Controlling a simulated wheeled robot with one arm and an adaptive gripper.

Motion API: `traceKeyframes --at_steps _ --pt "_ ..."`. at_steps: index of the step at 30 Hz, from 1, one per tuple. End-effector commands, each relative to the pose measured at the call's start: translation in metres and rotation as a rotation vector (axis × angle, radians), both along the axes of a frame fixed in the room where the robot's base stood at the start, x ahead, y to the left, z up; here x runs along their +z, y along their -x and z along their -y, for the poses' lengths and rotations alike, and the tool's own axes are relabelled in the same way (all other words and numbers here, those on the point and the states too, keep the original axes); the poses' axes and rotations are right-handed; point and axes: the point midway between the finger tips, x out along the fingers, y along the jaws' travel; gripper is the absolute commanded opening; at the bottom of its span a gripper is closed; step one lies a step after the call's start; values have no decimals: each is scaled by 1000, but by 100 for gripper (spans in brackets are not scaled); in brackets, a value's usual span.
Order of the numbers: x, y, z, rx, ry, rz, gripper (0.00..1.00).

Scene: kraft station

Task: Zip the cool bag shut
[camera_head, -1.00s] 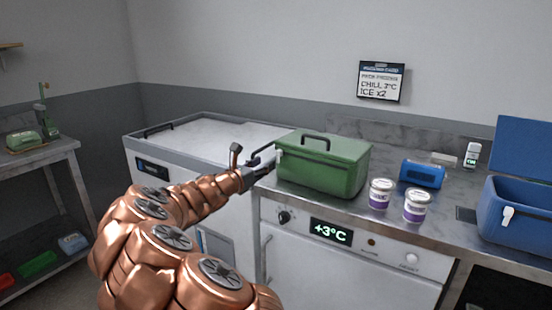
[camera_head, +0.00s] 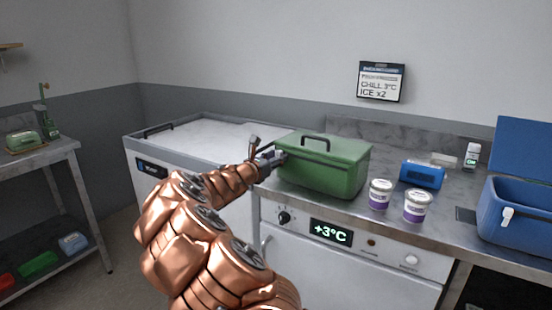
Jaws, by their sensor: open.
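The green cool bag (camera_head: 325,170) stands on the steel counter, its lid down and its dark handle (camera_head: 315,138) on top. A dark zip line runs along below the lid. My gripper (camera_head: 279,157) is at the bag's left end, at about the height of the zip line. It is open, with its fingers close to the bag's upper left corner. The zip pull is hidden behind or between the fingers. I cannot tell whether the fingers touch it.
Two white-and-purple tubs (camera_head: 380,195) stand right of the bag. A blue pack (camera_head: 422,174) lies behind them. An open blue cool box (camera_head: 520,205) is at the far right. A white-topped chest (camera_head: 215,139) is on the left. A sign (camera_head: 381,82) hangs above.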

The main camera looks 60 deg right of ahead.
Motion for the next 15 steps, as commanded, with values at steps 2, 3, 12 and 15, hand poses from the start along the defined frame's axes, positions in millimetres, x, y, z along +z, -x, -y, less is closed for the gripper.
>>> traceKeyframes --at_steps 2,3,12,15 --pt "0 0 0 0 0 0 44" --pt "0 0 0 0 0 0 42" --pt "0 0 0 1 0 1 10" --pt "0 0 0 1 0 1 0"
